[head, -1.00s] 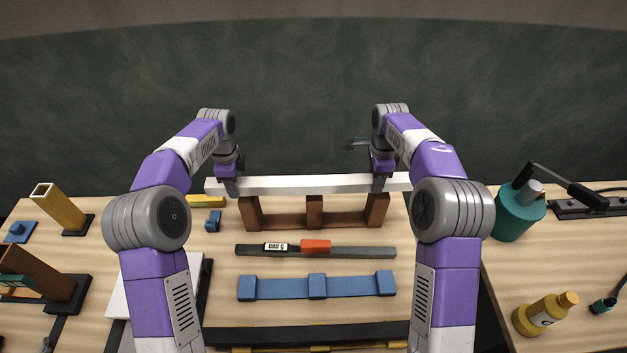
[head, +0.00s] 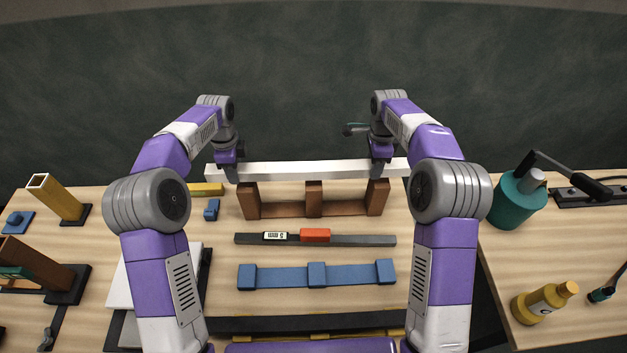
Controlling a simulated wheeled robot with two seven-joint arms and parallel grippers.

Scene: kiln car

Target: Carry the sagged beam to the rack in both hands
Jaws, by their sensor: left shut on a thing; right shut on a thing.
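A brown stand with three uprights (head: 346,208) is directly in front of and below the beam in the picture. The beam's lower edge meets the tops of the uprights in this view; I cannot tell whether it touches them. A blue bar with three blocks (head: 345,275) lies nearer to me. I cannot tell which one is the rack.
A dark bar with a red slider and a "5 mm" label (head: 365,240) lies between the stand and blue bar. At left is a yellow square tube (head: 55,198). At right are a teal bottle (head: 517,203) and a yellow bottle (head: 544,302). A gap separates the benches.

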